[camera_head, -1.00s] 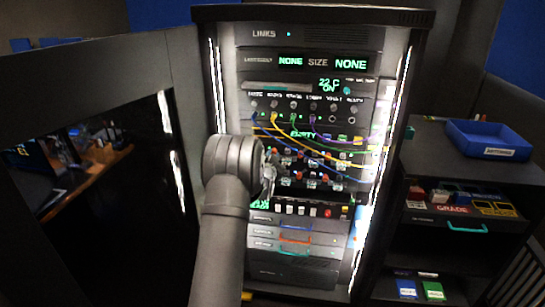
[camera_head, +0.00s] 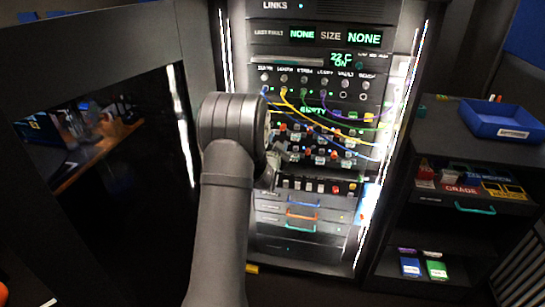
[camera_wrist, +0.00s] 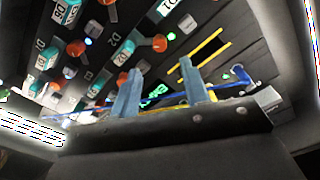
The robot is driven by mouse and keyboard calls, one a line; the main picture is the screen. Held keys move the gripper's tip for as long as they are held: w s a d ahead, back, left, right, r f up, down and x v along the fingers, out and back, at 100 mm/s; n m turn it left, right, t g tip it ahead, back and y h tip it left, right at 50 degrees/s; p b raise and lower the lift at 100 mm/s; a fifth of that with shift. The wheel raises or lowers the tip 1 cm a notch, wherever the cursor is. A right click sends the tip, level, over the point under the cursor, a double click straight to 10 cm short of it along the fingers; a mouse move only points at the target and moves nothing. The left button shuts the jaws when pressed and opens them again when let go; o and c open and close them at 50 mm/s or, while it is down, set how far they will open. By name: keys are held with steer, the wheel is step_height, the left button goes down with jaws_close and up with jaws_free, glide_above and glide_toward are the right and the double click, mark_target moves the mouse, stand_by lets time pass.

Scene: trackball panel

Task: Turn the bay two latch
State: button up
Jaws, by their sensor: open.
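The rack panel holds rows of small modules with orange knobs and lit labels; I cannot tell for sure which knob is the bay two latch. In the wrist view an orange knob (camera_wrist: 160,42) sits up and right of a label reading D2 (camera_wrist: 103,50), beyond the fingers. More orange knobs (camera_wrist: 75,48) show to the left. My gripper (camera_wrist: 162,82) is open and empty, its two blue-grey fingers apart and pointing at the panel. In the head view my gripper (camera_head: 274,158) is at the left edge of the knob rows, and my arm hides part of them.
An open rack door (camera_head: 110,160) stands at the left. A shelf with a blue tray (camera_head: 500,120) and labelled boxes (camera_head: 465,185) stands at the right.

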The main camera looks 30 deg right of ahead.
mark_target(282, 129)
steer(key=v, duration=0.9)
steer(key=shift+s+a, duration=0.15)
steer(key=x, duration=1.7)
steer(key=shift+f, duration=0.1)
